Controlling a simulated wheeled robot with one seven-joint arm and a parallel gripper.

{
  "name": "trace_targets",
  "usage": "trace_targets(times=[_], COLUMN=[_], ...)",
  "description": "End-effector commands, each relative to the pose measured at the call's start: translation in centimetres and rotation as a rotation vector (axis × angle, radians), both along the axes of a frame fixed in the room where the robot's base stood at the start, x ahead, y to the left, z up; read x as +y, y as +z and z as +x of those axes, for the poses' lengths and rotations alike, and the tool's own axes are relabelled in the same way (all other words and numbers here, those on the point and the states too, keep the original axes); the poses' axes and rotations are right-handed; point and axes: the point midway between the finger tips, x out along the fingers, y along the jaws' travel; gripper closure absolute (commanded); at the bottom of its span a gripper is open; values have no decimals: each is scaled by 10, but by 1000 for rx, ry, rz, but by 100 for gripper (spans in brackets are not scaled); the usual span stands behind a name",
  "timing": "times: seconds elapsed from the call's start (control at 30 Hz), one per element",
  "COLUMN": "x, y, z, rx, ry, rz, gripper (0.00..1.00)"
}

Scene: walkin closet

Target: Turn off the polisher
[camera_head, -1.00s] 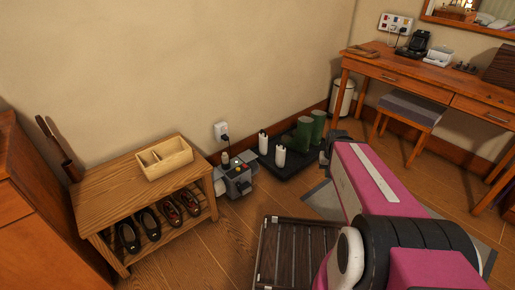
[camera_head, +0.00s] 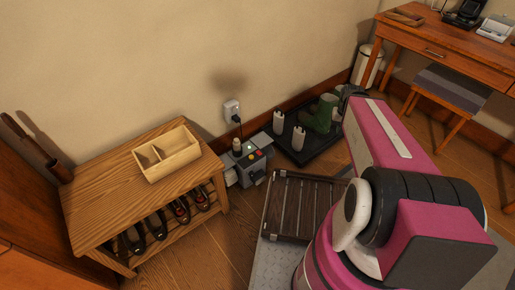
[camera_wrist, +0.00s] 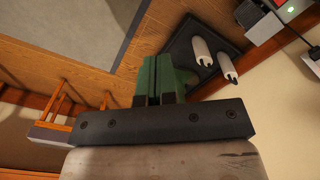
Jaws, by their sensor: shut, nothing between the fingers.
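The polisher (camera_head: 247,162) is a small grey box on the floor against the wall, right of the wooden shoe bench. Its top carries coloured buttons, including red and yellow ones, and a small green light shows. In the wrist view part of the polisher (camera_wrist: 262,24) is at the top right edge, with a lit green spot. My gripper (camera_wrist: 160,80) is shut and empty, in front of the green boots in that view, and apart from the polisher. In the head view my arm reaches toward the boots at the right, and its fingers are not clearly visible.
A wall outlet (camera_head: 232,109) with a black plug is above the polisher. The shoe bench (camera_head: 105,185) holds a divided box (camera_head: 168,153). A black tray (camera_head: 305,150) with white bottles and green boots (camera_head: 321,113) is to the right. A slatted rack (camera_head: 300,205) is in front.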

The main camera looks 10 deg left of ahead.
Motion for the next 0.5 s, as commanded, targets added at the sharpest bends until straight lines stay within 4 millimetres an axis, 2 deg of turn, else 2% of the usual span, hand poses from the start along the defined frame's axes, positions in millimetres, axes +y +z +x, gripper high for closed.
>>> trace_targets(times=[0.17,0.27,0.37,0.5], x=[5,21,48,100], y=[-4,-13,-30,-59], z=[5,18,37,63], rx=[-2,-6,-16,-35], ry=[41,164,379,761], rz=[1,3,5,5], gripper=[100,100,100,100])
